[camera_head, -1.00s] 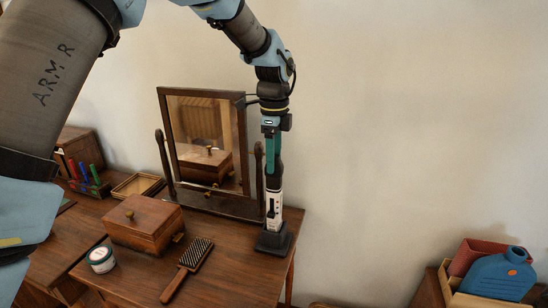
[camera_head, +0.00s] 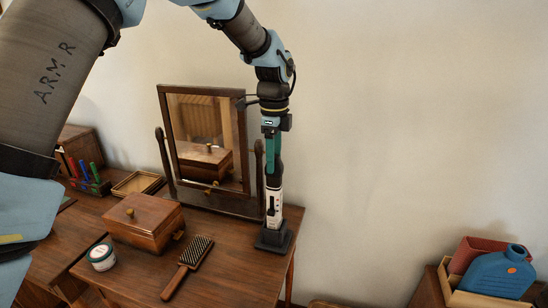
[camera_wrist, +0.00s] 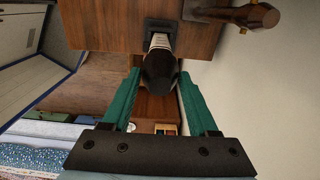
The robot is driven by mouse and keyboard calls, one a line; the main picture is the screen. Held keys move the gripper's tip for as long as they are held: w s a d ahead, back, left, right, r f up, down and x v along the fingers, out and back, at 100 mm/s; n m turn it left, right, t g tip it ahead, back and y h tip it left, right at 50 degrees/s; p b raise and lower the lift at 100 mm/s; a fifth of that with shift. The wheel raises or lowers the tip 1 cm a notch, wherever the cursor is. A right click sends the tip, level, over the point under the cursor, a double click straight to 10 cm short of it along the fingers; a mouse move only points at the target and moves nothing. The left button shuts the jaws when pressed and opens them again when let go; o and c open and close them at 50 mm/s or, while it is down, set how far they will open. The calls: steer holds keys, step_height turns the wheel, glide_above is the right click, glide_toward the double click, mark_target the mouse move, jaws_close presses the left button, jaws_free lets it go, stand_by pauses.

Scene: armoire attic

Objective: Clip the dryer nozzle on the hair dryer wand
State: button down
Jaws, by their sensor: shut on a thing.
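The hair dryer wand (camera_head: 273,205) is white with black marks. It stands upright in a dark square stand (camera_head: 273,238) on the right end of the wooden table. My gripper (camera_head: 273,172) points down directly above it, its green fingers shut on the black dryer nozzle (camera_wrist: 158,72). The nozzle is in line with the wand and meets its upper end in both views. I cannot tell whether it is clipped on. In the wrist view, the nozzle hides much of the white wand (camera_wrist: 160,41), with the stand (camera_wrist: 160,25) beyond.
A tilting mirror (camera_head: 205,140) stands close to the left of my gripper. A wooden box (camera_head: 145,220), a hairbrush (camera_head: 188,266) and a white jar (camera_head: 101,257) are on the table further left. Bare wall and free room lie to the right.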

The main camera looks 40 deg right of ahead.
steer(key=shift+f, duration=0.3)
stand_by(0.4)
steer(key=shift+c, duration=0.4)
jaws_free()
steer(key=shift+o, duration=0.4)
steer(key=shift+r, duration=0.1)
steer(key=shift+r+p, duration=2.5)
steer(key=shift+r, duration=0.45)
steer(key=shift+c, duration=0.3)
jaws_close()
